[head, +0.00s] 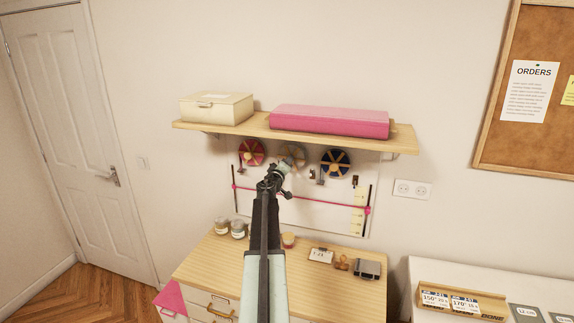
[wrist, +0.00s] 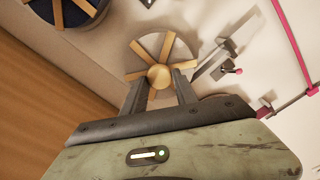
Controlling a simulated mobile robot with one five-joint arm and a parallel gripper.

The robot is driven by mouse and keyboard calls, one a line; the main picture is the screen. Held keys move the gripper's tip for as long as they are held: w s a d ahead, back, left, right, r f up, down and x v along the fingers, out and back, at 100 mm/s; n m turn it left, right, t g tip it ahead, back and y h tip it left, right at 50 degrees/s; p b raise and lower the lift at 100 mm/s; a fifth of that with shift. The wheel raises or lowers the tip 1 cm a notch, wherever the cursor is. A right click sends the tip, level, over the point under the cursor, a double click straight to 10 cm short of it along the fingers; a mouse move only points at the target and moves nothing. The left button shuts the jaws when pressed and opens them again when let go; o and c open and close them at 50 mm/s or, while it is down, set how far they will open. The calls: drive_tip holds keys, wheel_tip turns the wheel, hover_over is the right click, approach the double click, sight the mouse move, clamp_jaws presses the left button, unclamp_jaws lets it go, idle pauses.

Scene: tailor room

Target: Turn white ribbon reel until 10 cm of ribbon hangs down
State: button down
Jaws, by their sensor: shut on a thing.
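The white ribbon reel (head: 294,151) hangs in the middle of the wall panel, between a red reel (head: 251,152) and a blue reel (head: 335,162). In the wrist view the white reel (wrist: 150,44) shows wooden spokes and a round wooden hub (wrist: 159,77). My gripper (wrist: 159,80) has a finger on each side of the hub and is shut on it. In the head view my gripper (head: 277,176) covers part of the white reel. I cannot make out any hanging white ribbon in either view.
A pink bar (head: 315,203) crosses the panel below the reels, with a pale scale (head: 359,213) at its right. A wooden dresser (head: 250,262) with jars stands below.

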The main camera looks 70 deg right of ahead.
drive_tip(key=shift+f+n, duration=0.15)
drive_tip(key=shift+n, duration=3.65)
drive_tip(key=c, duration=1)
unclamp_jaws()
drive_tip(key=a, duration=0.8)
drive_tip(key=shift+s, duration=0.2)
